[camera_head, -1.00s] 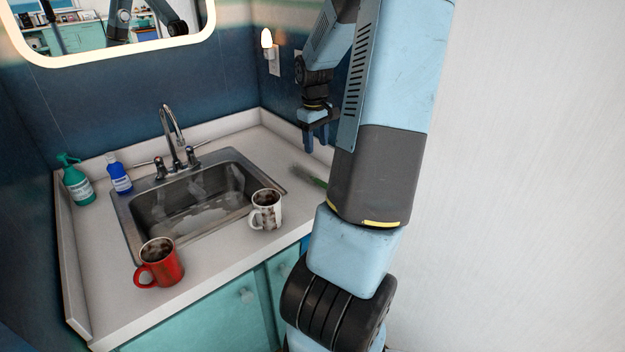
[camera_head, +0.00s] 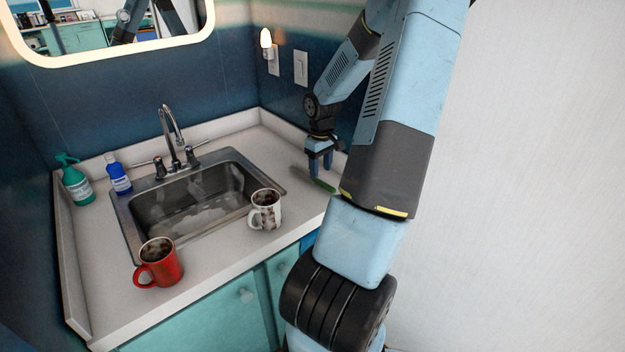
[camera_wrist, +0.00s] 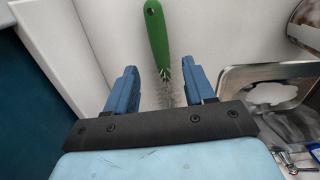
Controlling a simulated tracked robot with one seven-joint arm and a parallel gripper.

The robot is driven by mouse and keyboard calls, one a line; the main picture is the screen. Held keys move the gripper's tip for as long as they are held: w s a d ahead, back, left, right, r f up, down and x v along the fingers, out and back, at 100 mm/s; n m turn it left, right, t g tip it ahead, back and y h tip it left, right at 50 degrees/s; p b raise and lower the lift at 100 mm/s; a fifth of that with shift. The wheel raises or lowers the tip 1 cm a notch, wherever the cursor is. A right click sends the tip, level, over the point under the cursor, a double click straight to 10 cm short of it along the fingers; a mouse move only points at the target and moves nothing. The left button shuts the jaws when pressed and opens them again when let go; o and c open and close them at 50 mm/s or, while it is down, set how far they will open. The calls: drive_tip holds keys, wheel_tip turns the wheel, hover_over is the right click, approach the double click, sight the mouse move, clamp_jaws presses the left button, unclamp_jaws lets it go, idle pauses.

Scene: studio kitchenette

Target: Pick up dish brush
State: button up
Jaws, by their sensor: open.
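The dish brush lies on the counter right of the sink, with its green handle (camera_head: 323,187) partly hidden by my arm in the head view. In the wrist view the green handle of the dish brush (camera_wrist: 157,40) points away and its pale bristles lie between my fingers. My gripper (camera_head: 320,172) is open above the brush, its fingers pointing down. In the wrist view the blue fingers of my gripper (camera_wrist: 160,82) stand on either side of the bristle end, apart from it. Nothing is held.
The steel sink (camera_head: 128,222) is left of the brush, with a patterned mug (camera_head: 265,210) at its front right. A red mug (camera_head: 161,263), teal spray bottle (camera_head: 77,184) and blue bottle (camera_head: 119,177) are farther left. A raised backsplash (camera_head: 290,130) and wall bound the counter.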

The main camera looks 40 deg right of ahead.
sight(319, 180)
drive_tip(key=shift+w+a+f, duration=0.1)
drive_tip(key=shift+w+f, duration=0.05)
drive_tip(key=shift+f, duration=1.15)
drive_tip(key=shift+w+f, duration=0.1)
drive_tip(key=shift+f, duration=1.15)
drive_tip(key=c, duration=0.7)
